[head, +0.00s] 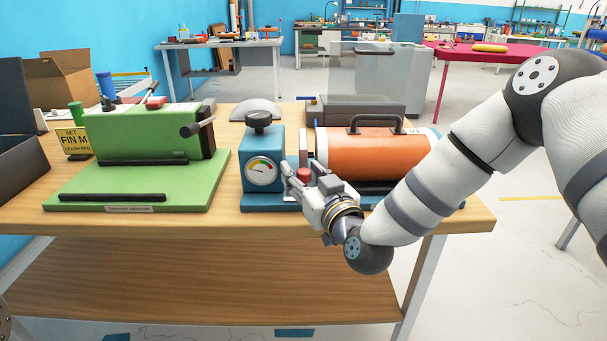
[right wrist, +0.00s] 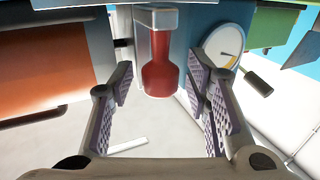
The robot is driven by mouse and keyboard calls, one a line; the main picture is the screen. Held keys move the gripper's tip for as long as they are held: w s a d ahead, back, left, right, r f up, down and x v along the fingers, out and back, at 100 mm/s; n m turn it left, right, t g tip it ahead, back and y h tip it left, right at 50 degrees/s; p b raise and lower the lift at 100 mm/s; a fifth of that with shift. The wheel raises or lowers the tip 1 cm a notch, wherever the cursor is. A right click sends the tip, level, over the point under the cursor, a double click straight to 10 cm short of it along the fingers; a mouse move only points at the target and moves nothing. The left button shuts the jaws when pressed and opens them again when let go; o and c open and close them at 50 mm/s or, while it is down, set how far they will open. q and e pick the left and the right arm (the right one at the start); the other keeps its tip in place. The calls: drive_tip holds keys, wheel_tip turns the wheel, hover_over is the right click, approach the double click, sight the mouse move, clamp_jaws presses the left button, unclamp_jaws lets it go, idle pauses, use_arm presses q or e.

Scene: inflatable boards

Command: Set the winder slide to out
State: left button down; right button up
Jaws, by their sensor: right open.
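A blue machine with a round gauge (head: 264,172) and an orange cylinder (head: 362,150) stands near the table's front edge. A red knob (head: 303,174) shows low between the gauge and the cylinder. My right gripper (head: 294,184) is at this knob, open, its fingers partly covering the front of the machine. In the right wrist view, the red knob (right wrist: 161,66) hangs from a grey holder, between and beyond the open fingers (right wrist: 162,95), with space at both sides. I cannot tell for sure which part is the winder slide. My left gripper is out of view.
A green machine (head: 142,135) on a green base stands left on the wooden table (head: 225,218), by a yellow sign (head: 73,141). A clear-covered grey box (head: 352,107) stands behind the cylinder. The right front table corner is bare.

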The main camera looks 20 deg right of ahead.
clamp_jaws()
drive_tip(key=shift+w+a, duration=0.2)
drive_tip(key=shift+a, duration=0.6)
drive_tip(key=shift+w+a, duration=0.2)
drive_tip(key=shift+a, duration=0.6)
drive_tip(key=shift+c, duration=1.5)
unclamp_jaws()
drive_tip(key=o, duration=0.3)
drive_tip(key=shift+w+a, duration=0.1)
drive_tip(key=shift+a, duration=0.05)
